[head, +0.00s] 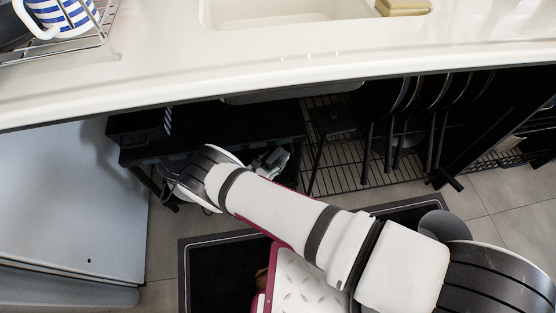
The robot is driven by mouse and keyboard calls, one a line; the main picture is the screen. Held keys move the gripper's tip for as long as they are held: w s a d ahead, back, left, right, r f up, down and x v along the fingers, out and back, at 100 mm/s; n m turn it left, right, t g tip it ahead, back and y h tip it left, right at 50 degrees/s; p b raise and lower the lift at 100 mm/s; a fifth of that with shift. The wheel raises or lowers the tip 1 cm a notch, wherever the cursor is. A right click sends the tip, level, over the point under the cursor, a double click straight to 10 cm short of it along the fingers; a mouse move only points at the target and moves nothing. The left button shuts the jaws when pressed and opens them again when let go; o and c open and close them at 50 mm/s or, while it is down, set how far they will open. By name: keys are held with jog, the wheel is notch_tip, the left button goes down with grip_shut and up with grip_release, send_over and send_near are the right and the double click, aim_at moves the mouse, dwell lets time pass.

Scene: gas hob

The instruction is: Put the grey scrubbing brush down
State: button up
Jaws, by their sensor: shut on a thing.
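My gripper (184,190) is at the far end of my arm, low in the dark space under the counter. It is mostly dark and partly hidden by my wrist, so its fingertips do not show clearly. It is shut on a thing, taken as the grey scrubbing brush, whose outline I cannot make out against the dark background. A small grey-green shape (271,161) shows just beyond my forearm; I cannot tell what it is.
A dark shelf (250,122) lies under the white counter (290,50), with a wire rack (335,150) and several pans to the right. A pale door panel (70,210) stands at left. A striped mug (66,14) and a sink (285,10) are above.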

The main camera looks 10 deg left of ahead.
aim_at(277, 160)
jog(key=shift+w+d, duration=0.45)
jog(key=shift+w, duration=0.35)
jog(key=f+b, duration=0.2)
jog(key=shift+w+d+f, duration=0.2)
jog(key=shift+w+f, duration=0.2)
jog(key=shift+f+b, duration=0.35)
jog(key=shift+b, duration=0.05)
jog(key=shift+f, duration=0.25)
jog(key=o, duration=1.3)
jog(key=shift+o, duration=0.2)
jog(key=shift+s+a+r, duration=0.15)
jog(key=shift+s+r, duration=0.05)
jog(key=shift+r, duration=0.15)
jog(key=p+v, duration=0.3)
jog(key=v, duration=0.8)
jog(key=shift+s+a, duration=0.15)
jog(key=shift+s, duration=0.05)
